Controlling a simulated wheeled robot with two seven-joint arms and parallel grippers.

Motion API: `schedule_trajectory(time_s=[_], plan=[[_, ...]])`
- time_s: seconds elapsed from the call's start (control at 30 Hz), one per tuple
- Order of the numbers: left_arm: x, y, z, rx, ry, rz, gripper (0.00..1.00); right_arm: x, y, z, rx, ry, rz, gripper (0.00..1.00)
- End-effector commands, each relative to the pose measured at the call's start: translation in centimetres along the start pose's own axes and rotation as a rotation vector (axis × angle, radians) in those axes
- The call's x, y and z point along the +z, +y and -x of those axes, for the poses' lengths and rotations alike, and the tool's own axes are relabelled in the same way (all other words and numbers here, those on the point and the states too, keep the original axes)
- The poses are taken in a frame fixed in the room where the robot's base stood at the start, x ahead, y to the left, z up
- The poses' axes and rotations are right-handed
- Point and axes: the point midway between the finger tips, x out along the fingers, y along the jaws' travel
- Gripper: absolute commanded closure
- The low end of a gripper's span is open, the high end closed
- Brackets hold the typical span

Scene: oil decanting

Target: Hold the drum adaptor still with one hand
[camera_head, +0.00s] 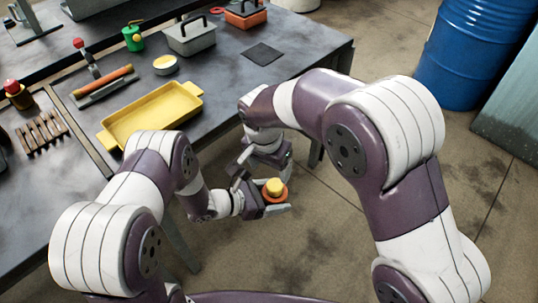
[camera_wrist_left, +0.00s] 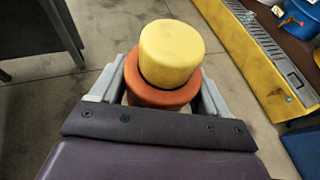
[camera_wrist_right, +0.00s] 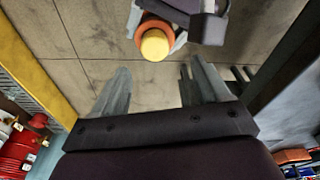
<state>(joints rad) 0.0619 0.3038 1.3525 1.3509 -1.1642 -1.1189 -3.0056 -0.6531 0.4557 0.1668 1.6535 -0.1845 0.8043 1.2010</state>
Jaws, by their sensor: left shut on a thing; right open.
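The drum adaptor (camera_head: 274,188) has a yellow cap on a wider orange ring. My left gripper (camera_head: 270,208) is shut on it and holds it in the air off the table's front edge. In the left wrist view the adaptor's yellow top (camera_wrist_left: 171,54) stands up between the two fingers, with the orange ring (camera_wrist_left: 165,93) below it. My right gripper (camera_head: 240,168) is open and empty, close behind the left one. In the right wrist view the adaptor (camera_wrist_right: 154,44) shows beyond the open fingers, apart from them. The adaptor's underside is hidden.
The dark table (camera_head: 225,104) carries a yellow tray (camera_head: 150,115), a grey box with a handle (camera_head: 191,36), a green can (camera_head: 133,38), a small tin (camera_head: 165,65) and a wooden rack (camera_head: 41,131). A blue drum (camera_head: 472,50) stands on the floor at the upper right. The floor below the grippers is clear.

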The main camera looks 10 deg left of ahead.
Motion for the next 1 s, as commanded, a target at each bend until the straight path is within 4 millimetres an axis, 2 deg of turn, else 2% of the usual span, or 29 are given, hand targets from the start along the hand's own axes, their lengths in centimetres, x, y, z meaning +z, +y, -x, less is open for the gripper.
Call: schedule_trajectory(time_s=[0.1,0.3,0.43,0.67,0.8,0.87,1.0], plan=[[0.1,0.1,0.0,0.001,-0.002,-0.001,0.79,0.0,0.1,-2.8,0.003,-0.002,0.001,0.25],[0.1,0.1,0.0,0.001,-0.002,-0.001,0.79,0.0,0.0,-6.0,0.0,0.0,0.001,0.25],[0.1,0.1,0.0,0.001,-0.002,-0.001,0.79,-0.1,0.0,-6.7,-0.001,0.001,0.0,0.25],[0.1,0.1,0.0,0.001,-0.002,-0.001,0.79,-0.1,0.0,-6.8,-0.002,0.001,0.001,0.25],[0.1,0.0,0.0,0.0,-0.002,-0.001,0.79,-0.1,0.0,-6.7,-0.002,0.001,0.001,0.71],[0.1,0.0,0.0,0.0,-0.002,-0.002,0.79,-0.1,-0.1,-6.7,-0.003,0.001,0.001,0.9],[0.1,0.0,0.0,-0.002,-0.003,-0.003,0.79,-0.1,0.1,-6.8,0.001,0.0,0.0,0.92]])
